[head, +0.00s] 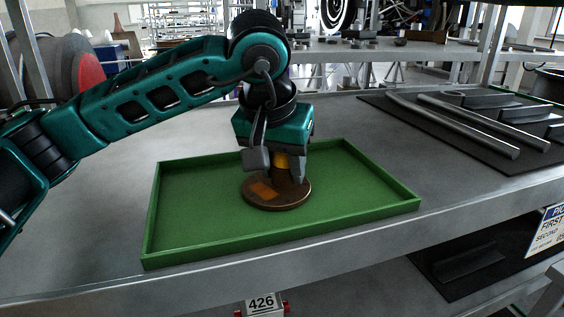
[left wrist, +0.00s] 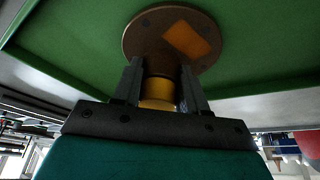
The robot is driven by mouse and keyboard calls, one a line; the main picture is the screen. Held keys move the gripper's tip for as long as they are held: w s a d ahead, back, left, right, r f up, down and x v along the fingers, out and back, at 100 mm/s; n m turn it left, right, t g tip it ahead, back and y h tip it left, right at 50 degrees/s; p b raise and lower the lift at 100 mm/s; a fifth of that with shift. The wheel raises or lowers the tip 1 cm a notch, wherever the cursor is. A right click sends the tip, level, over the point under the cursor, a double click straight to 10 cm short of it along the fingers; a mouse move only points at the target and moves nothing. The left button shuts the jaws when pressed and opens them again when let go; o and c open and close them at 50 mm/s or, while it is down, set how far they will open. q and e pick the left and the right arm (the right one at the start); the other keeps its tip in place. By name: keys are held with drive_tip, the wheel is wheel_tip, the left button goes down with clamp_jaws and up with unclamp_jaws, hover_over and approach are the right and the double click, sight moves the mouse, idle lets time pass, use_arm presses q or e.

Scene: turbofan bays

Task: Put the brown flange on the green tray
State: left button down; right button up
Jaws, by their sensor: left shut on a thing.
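The brown flange (head: 277,192) is a round disc with an orange patch on its face and a yellow-banded neck. In the head view it is within the green tray (head: 200,215), right of the tray's middle, with its disc level and low at the tray floor; I cannot tell for sure whether it touches. My left gripper (head: 280,170) points down from above and is shut on the flange's neck. In the left wrist view the fingers (left wrist: 158,85) stand on both sides of the neck, and the flange's disc (left wrist: 150,32) lies against the tray's green floor (left wrist: 70,45). My right gripper is not in view.
The tray sits on a grey metal bench (head: 110,225) near its front edge. A dark mat (head: 450,135) with metal bars and parts lies at the right. A lower shelf holds another dark mat (head: 480,262). The tray's left half is empty.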

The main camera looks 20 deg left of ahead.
sight(275, 196)
use_arm(q)
drive_tip(key=shift+r, duration=0.15)
drive_tip(key=c, duration=0.6)
unclamp_jaws()
drive_tip(key=shift+f, duration=0.25)
drive_tip(key=shift+r, duration=0.1)
drive_tip(key=shift+r, duration=0.3)
drive_tip(key=v, duration=0.7)
drive_tip(key=shift+s, duration=0.15)
drive_tip(key=shift+s, duration=0.1)
